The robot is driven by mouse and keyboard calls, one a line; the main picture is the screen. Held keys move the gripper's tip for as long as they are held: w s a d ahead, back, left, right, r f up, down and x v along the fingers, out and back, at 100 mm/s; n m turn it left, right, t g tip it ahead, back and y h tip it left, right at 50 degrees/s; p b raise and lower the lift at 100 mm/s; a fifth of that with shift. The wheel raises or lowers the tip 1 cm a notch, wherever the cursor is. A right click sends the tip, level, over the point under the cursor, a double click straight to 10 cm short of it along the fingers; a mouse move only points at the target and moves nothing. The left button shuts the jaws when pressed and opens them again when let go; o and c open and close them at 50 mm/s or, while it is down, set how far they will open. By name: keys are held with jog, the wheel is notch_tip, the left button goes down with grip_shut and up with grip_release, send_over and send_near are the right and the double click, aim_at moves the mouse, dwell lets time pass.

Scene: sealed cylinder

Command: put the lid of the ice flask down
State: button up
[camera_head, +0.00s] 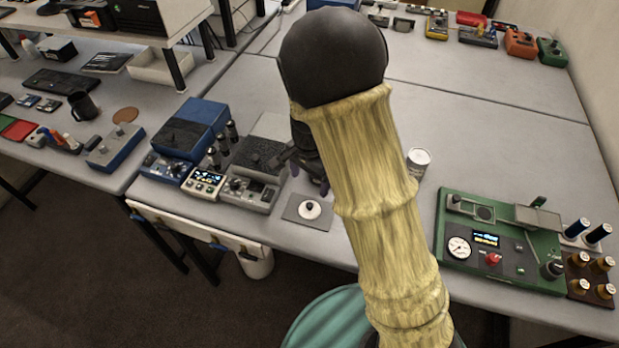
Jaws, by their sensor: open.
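A round white lid with a small dark knob (309,210) lies flat on a grey square pad (293,212) near the table's front edge. My gripper (311,180) is open, its fingertips just above and behind the lid in the picture, apart from it. Nothing shows between the fingers. My arm in its yellowish sleeve hides part of the gripper and the table behind it. A small white cylindrical container (418,162) stands upright to the right of my arm; it may be the ice flask, but I cannot tell whether its top is open.
Grey and blue bench devices (250,190) stand close left of the pad. A green instrument panel (500,243) lies at the right, beside a brown rack of vials (591,277). A white bucket (256,262) is below the front edge. The table behind my arm is largely clear.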

jog(key=s+d+r+n+t, duration=0.2)
jog(key=s+d+r+n, duration=0.6)
jog(key=s+d, duration=0.4)
jog(key=shift+s+d+r+n+t, duration=0.2)
jog(key=shift+d+r+n+t, duration=0.1)
jog(key=shift+d, duration=0.5)
